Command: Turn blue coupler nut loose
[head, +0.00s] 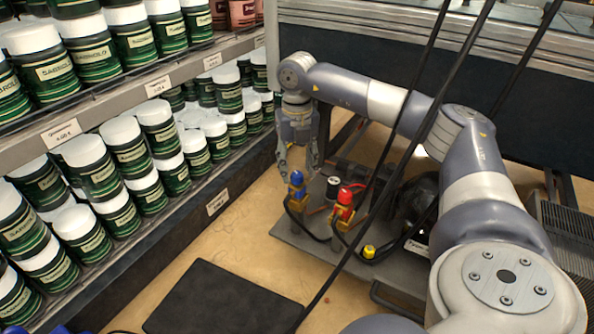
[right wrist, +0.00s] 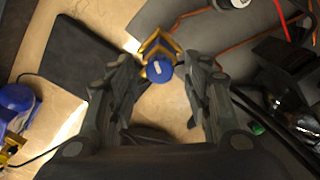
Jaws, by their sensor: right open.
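The blue coupler nut (head: 297,178) sits on top of a brass fitting (head: 298,199) at the left edge of the grey pump plate. In the right wrist view the blue nut (right wrist: 159,68) shows from above, between and just beyond the fingertips. My right gripper (head: 298,167) points down over the nut, its fingers open on either side. The gripper also shows in the right wrist view (right wrist: 160,75), with a gap between each finger and the nut. My left gripper is not in view.
A red nut (head: 344,197) on a brass fitting stands close to the right. A yellow knob (head: 369,251) and black hoses lie on the plate (head: 297,240). Shelves of green jars (head: 124,150) line the left. A black mat (head: 222,300) lies on the floor.

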